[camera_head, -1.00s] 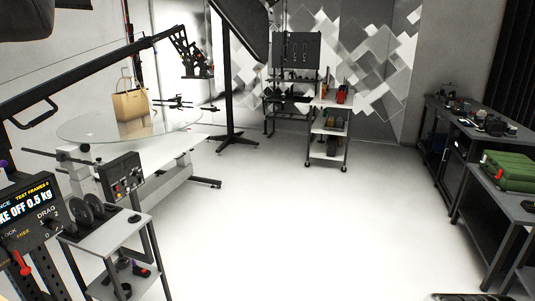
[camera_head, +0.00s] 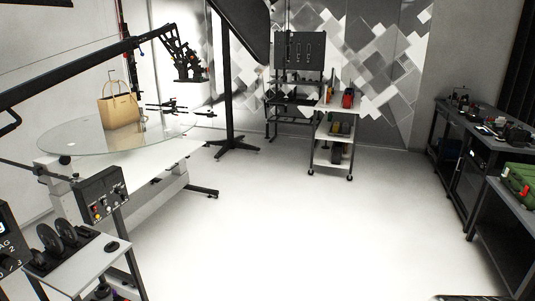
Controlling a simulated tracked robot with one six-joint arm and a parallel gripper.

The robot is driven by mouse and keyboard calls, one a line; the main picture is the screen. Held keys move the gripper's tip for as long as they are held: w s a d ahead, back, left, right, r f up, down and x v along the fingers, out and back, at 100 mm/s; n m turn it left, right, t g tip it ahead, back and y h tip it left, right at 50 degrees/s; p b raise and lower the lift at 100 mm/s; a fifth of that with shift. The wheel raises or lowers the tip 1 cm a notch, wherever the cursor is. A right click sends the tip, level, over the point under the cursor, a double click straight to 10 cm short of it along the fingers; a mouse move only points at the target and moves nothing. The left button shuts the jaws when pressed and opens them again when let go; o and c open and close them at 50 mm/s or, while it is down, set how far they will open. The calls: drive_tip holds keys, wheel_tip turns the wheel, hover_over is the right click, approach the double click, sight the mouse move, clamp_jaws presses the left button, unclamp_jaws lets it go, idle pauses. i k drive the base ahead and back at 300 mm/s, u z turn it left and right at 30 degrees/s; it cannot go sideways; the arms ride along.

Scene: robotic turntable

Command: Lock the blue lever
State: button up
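I cannot make out a blue lever in the head view. A black panel (camera_head: 8,245) with white markings, including part of the word "DRAG", is cut off by the left edge. A grey control box (camera_head: 102,195) with small coloured controls stands on a post beside the round glass turntable (camera_head: 75,143); the controls are too small to tell apart. A tan handbag (camera_head: 120,110) stands upright on the glass. My gripper is not recognisable in view.
A small side table (camera_head: 80,268) with black discs stands at the lower left. A black stand (camera_head: 230,100) and a shelf cart (camera_head: 335,135) are farther back. Dark workbenches (camera_head: 500,195) line the right, with a green case (camera_head: 520,183). The middle floor is clear.

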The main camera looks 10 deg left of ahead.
sight(135, 42)
drive_tip(key=i, duration=1.85)
drive_tip(key=u, duration=1.65)
drive_tip(key=i, duration=0.95)
